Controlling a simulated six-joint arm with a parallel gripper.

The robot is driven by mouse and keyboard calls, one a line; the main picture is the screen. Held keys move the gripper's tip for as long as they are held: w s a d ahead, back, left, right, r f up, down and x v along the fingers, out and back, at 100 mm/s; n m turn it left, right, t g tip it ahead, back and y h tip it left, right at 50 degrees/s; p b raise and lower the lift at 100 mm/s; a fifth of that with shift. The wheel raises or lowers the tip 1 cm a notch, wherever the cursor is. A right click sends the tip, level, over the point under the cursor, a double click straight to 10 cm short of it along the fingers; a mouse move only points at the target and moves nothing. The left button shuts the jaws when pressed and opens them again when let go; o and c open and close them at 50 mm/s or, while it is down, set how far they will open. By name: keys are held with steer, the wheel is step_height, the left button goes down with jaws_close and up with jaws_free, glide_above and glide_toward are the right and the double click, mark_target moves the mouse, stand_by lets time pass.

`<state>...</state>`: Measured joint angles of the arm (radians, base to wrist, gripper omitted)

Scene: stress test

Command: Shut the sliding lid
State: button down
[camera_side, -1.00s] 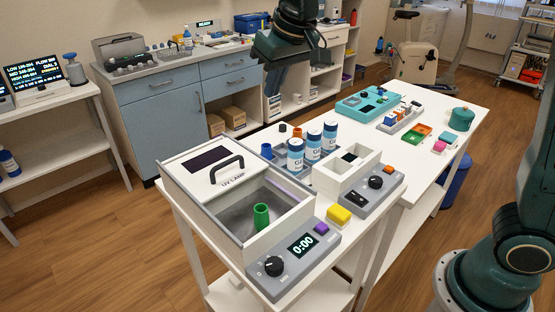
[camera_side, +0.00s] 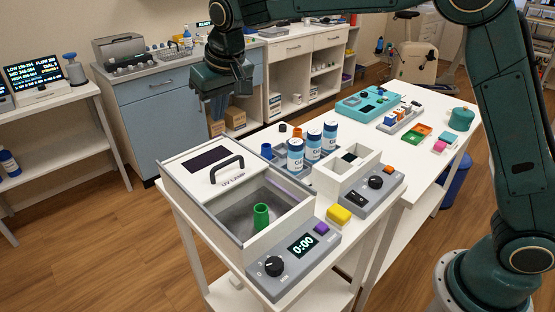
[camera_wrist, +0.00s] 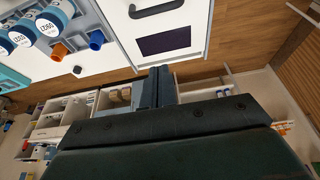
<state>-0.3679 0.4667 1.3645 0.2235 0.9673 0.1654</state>
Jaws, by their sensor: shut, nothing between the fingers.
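The sliding lid (camera_side: 200,178) is a white panel with a dark window and a black arched handle (camera_side: 227,168), marked UV LAMP. It covers the back-left part of the box (camera_side: 250,243); the front-right part is open, and a green cylinder (camera_side: 261,216) stands inside. My gripper (camera_side: 218,112) is above and behind the lid, fingers pointing down, shut and empty, apart from the handle. In the wrist view my gripper's fingers (camera_wrist: 156,74) are together, just beyond the edge of the lid (camera_wrist: 185,15); the handle (camera_wrist: 156,8) is partly cut off at the top.
A rack with several blue-capped bottles (camera_side: 313,147) stands right of the box. A control panel (camera_side: 293,263) with a knob and a 0:00 display lies in front of the box. A yellow block (camera_side: 338,214) is near it. A blue cabinet (camera_side: 150,115) stands behind.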

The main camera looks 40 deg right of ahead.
glide_above(229, 172)
steer(key=w, duration=0.4)
step_height(229, 172, down, 9)
steer(key=shift+w, duration=0.15)
steer(key=shift+s+f, duration=0.15)
steer(key=shift+s, duration=0.85)
steer(key=shift+s+f, duration=0.1)
steer(key=shift+s, duration=0.85)
steer(key=shift+s, duration=0.1)
steer(key=s, duration=1.4)
steer(key=shift+s, duration=0.4)
